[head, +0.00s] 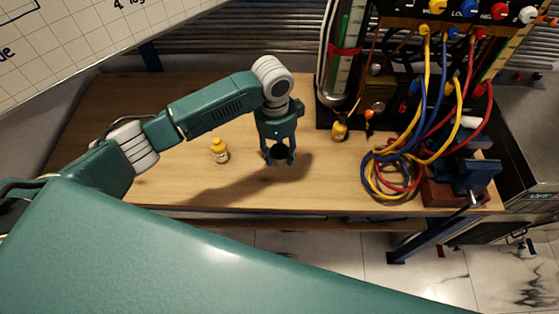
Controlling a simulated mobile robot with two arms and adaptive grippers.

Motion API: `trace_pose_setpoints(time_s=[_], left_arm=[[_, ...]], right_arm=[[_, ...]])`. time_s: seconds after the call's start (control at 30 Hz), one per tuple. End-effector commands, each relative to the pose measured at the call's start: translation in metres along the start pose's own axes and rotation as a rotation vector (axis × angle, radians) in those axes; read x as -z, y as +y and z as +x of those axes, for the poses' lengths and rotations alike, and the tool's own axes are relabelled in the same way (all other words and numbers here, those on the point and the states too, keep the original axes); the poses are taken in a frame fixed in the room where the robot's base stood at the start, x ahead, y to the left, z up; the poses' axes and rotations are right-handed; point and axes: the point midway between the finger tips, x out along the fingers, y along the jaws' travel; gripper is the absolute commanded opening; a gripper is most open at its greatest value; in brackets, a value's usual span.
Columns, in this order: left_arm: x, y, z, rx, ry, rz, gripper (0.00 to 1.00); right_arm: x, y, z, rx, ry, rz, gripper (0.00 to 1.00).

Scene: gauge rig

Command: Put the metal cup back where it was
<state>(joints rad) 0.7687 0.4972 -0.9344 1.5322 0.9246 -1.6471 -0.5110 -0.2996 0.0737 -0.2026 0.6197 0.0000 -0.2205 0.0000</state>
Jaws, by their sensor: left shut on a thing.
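My left gripper (279,160) points down over the wooden table, near its middle. It is shut on the metal cup (280,151), which shows as a small dark round shape between the fingers. The fingers hide the cup's sides, and I cannot tell whether its base touches the table. My right gripper is not in view.
Coiled cables (390,175) and a vise (470,178) fill the table's right end. The wooden table (320,185) is clear around the gripper.

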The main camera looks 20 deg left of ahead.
Motion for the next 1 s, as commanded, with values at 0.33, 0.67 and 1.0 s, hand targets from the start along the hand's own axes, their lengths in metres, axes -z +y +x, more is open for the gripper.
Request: trace_pose_setpoints(time_s=[0.33,0.67,1.0], left_arm=[[-0.003,-0.001,0.039,-0.001,-0.001,-0.002,0.11],[-0.003,-0.002,0.059,0.001,0.001,0.000,0.11],[-0.003,-0.002,0.062,0.001,0.000,-0.001,0.59]], right_arm=[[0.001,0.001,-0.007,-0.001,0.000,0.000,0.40],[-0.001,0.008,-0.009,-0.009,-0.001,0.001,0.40],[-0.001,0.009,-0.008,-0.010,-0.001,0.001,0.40]])
